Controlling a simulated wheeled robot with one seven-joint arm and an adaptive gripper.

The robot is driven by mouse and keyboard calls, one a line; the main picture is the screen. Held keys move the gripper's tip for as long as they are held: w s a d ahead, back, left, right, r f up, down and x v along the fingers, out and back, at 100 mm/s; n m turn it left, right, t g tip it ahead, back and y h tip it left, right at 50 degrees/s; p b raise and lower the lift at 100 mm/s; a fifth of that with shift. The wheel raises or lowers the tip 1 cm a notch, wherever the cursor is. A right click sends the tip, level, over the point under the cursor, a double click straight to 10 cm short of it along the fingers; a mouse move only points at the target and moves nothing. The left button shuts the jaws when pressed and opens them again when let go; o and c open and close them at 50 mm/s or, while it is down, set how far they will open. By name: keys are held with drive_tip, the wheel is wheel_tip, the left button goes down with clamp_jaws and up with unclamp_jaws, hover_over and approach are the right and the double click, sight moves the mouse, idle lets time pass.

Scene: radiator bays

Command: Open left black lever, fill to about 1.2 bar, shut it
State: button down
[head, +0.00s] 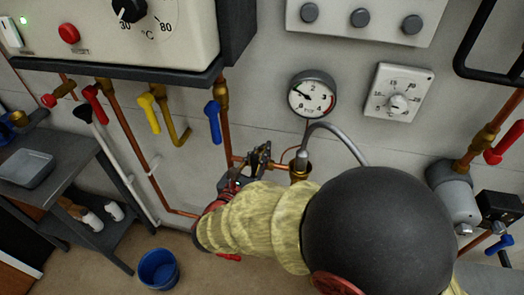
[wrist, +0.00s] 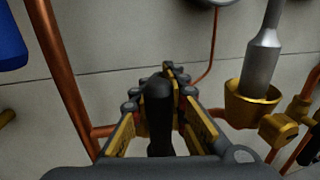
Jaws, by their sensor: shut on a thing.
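A black lever (wrist: 158,112) stands between the fingers of my gripper (wrist: 165,84) in the wrist view. The gripper is shut on it. In the head view my gripper (head: 258,160) is at the copper pipework, left of a brass fitting (head: 299,170); my arm hides most of the lever and valve there. The round pressure gauge (head: 312,94) is on the wall above. Its needle points to the upper left, in the low part of the scale; the exact reading is too small to tell. A grey hose (head: 340,135) curves down into the brass fitting, which also shows in the wrist view (wrist: 252,102).
A blue lever (head: 213,122), yellow lever (head: 149,112) and red lever (head: 96,104) hang below the boiler (head: 120,65). A thermostat dial (head: 398,94) is right of the gauge. A blue bucket (head: 158,269) stands on the floor; a grey table (head: 62,158) is at left.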

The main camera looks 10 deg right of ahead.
drive_tip(key=shift+a+r+p, duration=0.1)
drive_tip(key=shift+p, duration=0.3)
drive_tip(key=n+p, duration=0.1)
drive_tip(key=p, duration=0.1)
drive_tip(key=a+n+p, duration=0.1)
drive_tip(key=p, duration=0.1)
drive_tip(key=shift+w+a+r, duration=0.15)
drive_tip(key=shift+w+a, duration=0.05)
drive_tip(key=shift+w, duration=0.1)
drive_tip(key=n+p, duration=0.1)
drive_tip(key=a+n+p, duration=0.1)
drive_tip(key=p, duration=0.2)
drive_tip(key=shift+w+a+f+n+t, duration=0.15)
drive_tip(key=shift+w+f+n+t, duration=0.1)
drive_tip(key=shift+n+t, duration=0.15)
drive_tip(key=shift+w+a+f+n+p, duration=0.1)
drive_tip(key=shift+a+f+n+p, duration=0.15)
drive_tip(key=shift+n+p, duration=0.25)
drive_tip(key=c, duration=1.8)
unclamp_jaws()
drive_tip(key=shift+o, duration=0.2)
